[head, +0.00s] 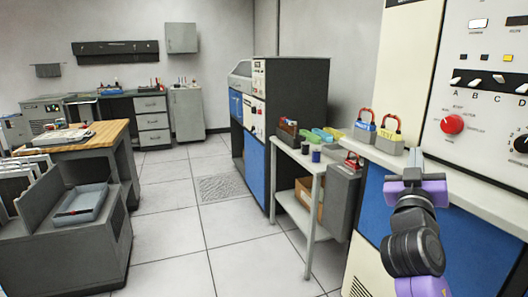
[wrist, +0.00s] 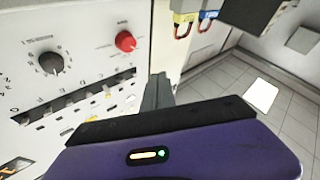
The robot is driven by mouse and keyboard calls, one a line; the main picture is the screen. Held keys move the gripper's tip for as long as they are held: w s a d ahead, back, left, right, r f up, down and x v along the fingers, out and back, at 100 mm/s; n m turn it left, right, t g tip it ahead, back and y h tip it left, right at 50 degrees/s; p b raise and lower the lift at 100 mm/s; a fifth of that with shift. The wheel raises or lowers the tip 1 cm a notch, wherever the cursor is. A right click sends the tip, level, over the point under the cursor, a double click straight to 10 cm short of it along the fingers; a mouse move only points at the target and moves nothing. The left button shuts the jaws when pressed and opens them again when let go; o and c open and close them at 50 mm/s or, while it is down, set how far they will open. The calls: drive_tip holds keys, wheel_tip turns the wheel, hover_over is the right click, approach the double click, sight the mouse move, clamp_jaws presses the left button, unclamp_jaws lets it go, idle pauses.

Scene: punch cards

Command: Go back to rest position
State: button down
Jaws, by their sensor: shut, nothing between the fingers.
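My gripper (head: 413,160) is raised at the right of the head view, in front of the machine's ledge. Its purple body and grey fingers show there. In the wrist view the narrow grey fingers (wrist: 157,92) are together with nothing visible between them. The white control panel (head: 482,100) is beyond the gripper, with a red knob (head: 452,124), a black knob and a row of switches labelled A to D. The wrist view also shows the red knob (wrist: 125,41) and the black knob (wrist: 50,63), to the left of the fingers.
Yellow (head: 390,136) and blue (head: 364,129) padlocks with red shackles stand on the ledge. A side table (head: 310,160) holds a bin and coloured items. A grey cart (head: 65,240) and a wood-topped bench (head: 95,138) are at left. The middle floor (head: 180,215) is clear.

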drive_tip(key=s+a+f+n+t+y, duration=0.1)
drive_tip(key=s+a+f+y, duration=0.25)
drive_tip(key=f, duration=0.35)
drive_tip(key=s+a+f+n+y, duration=0.1)
drive_tip(key=s+a+f+y, duration=0.3)
drive_tip(key=f, duration=0.3)
drive_tip(key=s+a+f+y, duration=0.1)
drive_tip(key=s+a+f, duration=0.25)
drive_tip(key=s, duration=0.45)
drive_tip(key=s+a+f, duration=0.2)
drive_tip(key=s+f, duration=0.3)
drive_tip(key=s, duration=0.2)
drive_tip(key=s+a+f+g+y, duration=0.1)
drive_tip(key=s+f+g, duration=0.25)
drive_tip(key=s, duration=1.15)
drive_tip(key=s+f+g+y, duration=0.15)
drive_tip(key=s+f, duration=0.25)
drive_tip(key=s, duration=1.1)
wheel_tip(320, 180, up, 12)
drive_tip(key=p, duration=1.2)
drive_tip(key=shift+s+a+p, duration=0.3)
drive_tip(key=shift+s, duration=0.1)
